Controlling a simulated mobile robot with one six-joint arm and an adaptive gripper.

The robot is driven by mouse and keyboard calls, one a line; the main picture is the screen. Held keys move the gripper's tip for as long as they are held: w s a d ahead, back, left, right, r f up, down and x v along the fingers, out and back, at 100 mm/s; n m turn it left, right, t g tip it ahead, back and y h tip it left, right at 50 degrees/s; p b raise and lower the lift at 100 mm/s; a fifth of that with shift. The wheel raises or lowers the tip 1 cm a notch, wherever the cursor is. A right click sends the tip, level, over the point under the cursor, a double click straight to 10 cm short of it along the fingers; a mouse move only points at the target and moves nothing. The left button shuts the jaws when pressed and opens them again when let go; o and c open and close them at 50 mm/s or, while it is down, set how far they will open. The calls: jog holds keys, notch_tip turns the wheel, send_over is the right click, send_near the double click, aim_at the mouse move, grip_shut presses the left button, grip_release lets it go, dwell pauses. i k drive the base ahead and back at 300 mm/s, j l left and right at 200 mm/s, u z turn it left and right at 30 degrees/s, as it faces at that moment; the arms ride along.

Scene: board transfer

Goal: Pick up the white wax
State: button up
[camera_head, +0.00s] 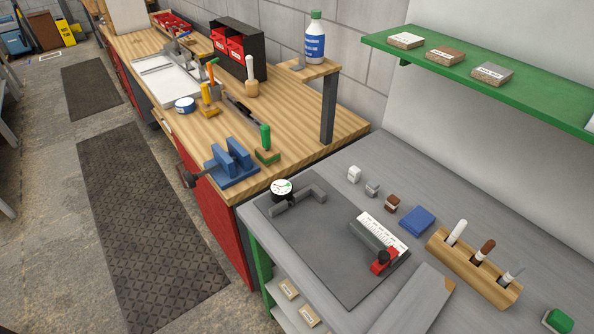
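Two white things on the grey bench could be the white wax, and I cannot tell which it is. One is a white stick (457,232) standing slightly tilted in the left hole of a wooden rack (470,272). The other is a small white block (354,174) near the back left of the bench. A brown stick (486,249) and a grey stick (511,276) stand in the same rack. My gripper is not in view.
A grey block (372,189), a brown block (392,203) and a blue pad (417,221) lie between white block and rack. A dark mat (322,256) holds a gauge (282,188) and red-black tool (384,260). A green shelf (520,100) overhangs the bench's back.

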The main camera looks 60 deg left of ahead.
aim_at(354, 172)
jog(key=j+u, duration=0.1)
jog(key=u, duration=1.8)
jog(key=i+j+z, duration=0.4)
jog(key=j, duration=0.2)
jog(key=i+j+z, duration=0.15)
jog(key=j, duration=0.2)
jog(key=i+j+z, duration=0.2)
jog(key=j, duration=0.15)
jog(key=k, duration=0.05)
